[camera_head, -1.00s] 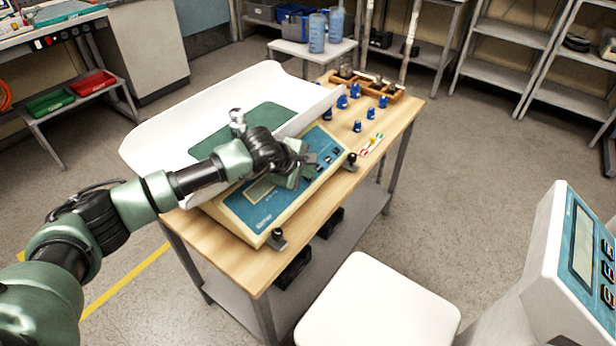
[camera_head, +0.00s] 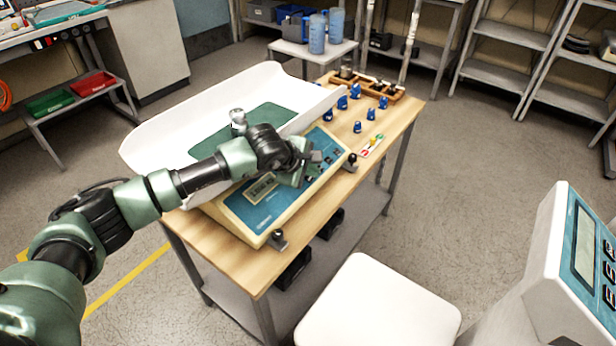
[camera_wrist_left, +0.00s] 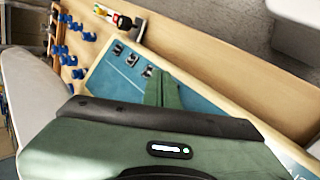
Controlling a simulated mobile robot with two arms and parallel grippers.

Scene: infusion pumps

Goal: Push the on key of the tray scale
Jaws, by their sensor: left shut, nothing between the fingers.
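The tray scale has a white curved tray (camera_head: 150,148) with a green mat and a tilted cream-and-blue control panel (camera_head: 262,212) in front of it. Its display (camera_head: 262,187) shows dark characters. My left gripper (camera_head: 312,160) is shut and empty, with its tips over the panel at the row of dark keys. The gripper hides part of that row. In the left wrist view, the green fingers (camera_wrist_left: 165,90) reach to the end of several dark keys (camera_wrist_left: 132,60) on the blue panel. I cannot tell whether the tips touch a key. My right gripper is not in view.
The scale stands on a wooden-topped table (camera_head: 398,125).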

